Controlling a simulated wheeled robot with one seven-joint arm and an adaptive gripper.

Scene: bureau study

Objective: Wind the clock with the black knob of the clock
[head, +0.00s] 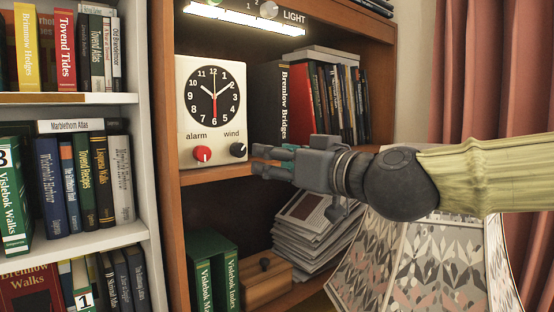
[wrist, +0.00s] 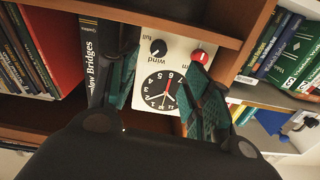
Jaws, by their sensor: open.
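The white clock (head: 211,111) with a black round dial stands on the wooden shelf in the head view. Its black knob (head: 238,149), under the word "wind", is at the lower right, and its red knob (head: 202,154), under "alarm", is at the lower left. My gripper (head: 260,160) is open, just right of the black knob, and appears apart from it. In the wrist view the clock (wrist: 173,75) is upside down. The black knob (wrist: 158,48) shows between my two teal-padded fingers (wrist: 160,65); the red knob (wrist: 201,55) is near the right finger.
Black and red books (head: 270,105) stand right of the clock. The shelf board (head: 215,172) runs beneath it. Below are stacked papers (head: 305,235), green books (head: 215,275) and a patterned lampshade (head: 420,265). A white bookcase (head: 145,130) is at left.

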